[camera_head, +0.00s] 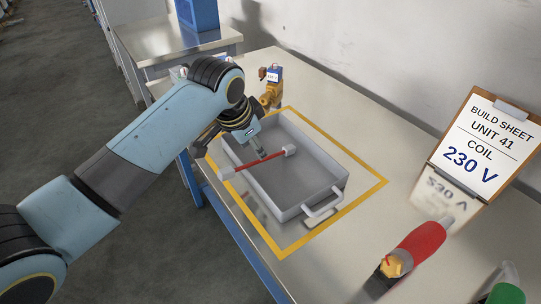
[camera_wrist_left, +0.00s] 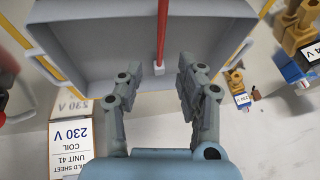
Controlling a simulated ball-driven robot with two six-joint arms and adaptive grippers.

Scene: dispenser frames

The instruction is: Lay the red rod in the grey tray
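The red rod (camera_head: 262,163), with pale blocks at its ends, lies crosswise at the grey tray (camera_head: 328,183). Its left end shows over the tray's left rim and its right end shows over the tray's interior. I cannot tell whether it rests on the tray or hangs above it. My left gripper (camera_head: 262,154) points down just beside the rod's middle. My right gripper is not in view.
A yellow outline (camera_head: 371,193) surrounds the tray on the table. A brass valve with a blue top (camera_head: 271,88) stands behind it. A red-handled item (camera_head: 425,243) and a clipboard sheet (camera_head: 486,135) are at the right. A blue bin (camera_head: 199,14) stands on a far bench.

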